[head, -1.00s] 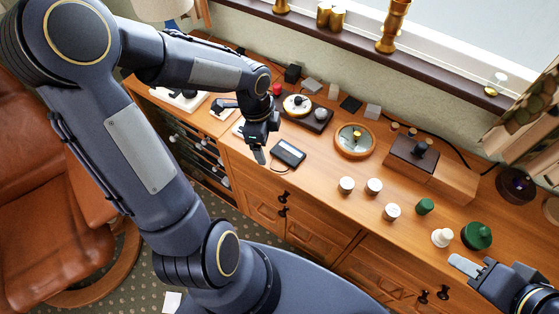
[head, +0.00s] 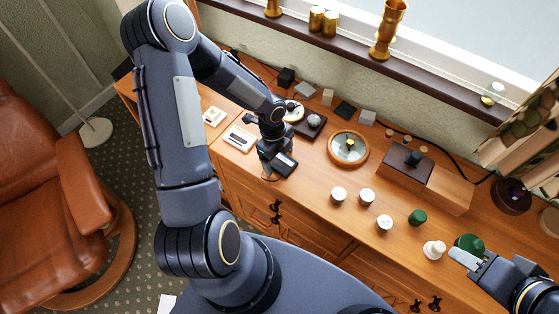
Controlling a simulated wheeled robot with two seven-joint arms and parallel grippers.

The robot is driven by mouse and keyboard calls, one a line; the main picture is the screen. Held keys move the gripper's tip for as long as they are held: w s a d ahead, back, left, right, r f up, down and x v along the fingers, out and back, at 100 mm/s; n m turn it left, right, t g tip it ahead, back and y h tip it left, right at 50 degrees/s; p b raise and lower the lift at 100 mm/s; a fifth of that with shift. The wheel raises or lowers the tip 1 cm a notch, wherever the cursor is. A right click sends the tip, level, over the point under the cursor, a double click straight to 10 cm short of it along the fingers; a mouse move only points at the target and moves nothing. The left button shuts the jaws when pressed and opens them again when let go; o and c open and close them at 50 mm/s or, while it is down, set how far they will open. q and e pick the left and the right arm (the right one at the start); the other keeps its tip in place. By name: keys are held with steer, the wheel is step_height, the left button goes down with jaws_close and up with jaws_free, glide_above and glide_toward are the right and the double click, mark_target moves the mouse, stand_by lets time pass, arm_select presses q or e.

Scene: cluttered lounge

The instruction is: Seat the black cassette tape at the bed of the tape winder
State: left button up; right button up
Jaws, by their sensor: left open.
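The black cassette tape (head: 287,164) lies flat on the wooden cabinet top, near its front edge. My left gripper (head: 268,172) is open and low at the cassette's left end, partly covering it. I cannot tell whether its fingers touch it. Behind the cassette is a dark base with a pale disc and a black knob, which looks like the tape winder (head: 312,124). My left arm hides its left part, and nothing black and flat shows seated on it. My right gripper (head: 466,258) is at the lower right, beside a green knobbed piece (head: 470,244); its jaw opening is unclear.
A white cassette-like item (head: 238,138) lies left of my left gripper. A round wooden dish (head: 348,148) stands right of the cassette, with several small white pots (head: 339,194) in front. A wooden block with a dark top (head: 407,163) stands further right. Small blocks line the back.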

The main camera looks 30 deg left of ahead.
arm_select(q)
steer(key=c, duration=1.1)
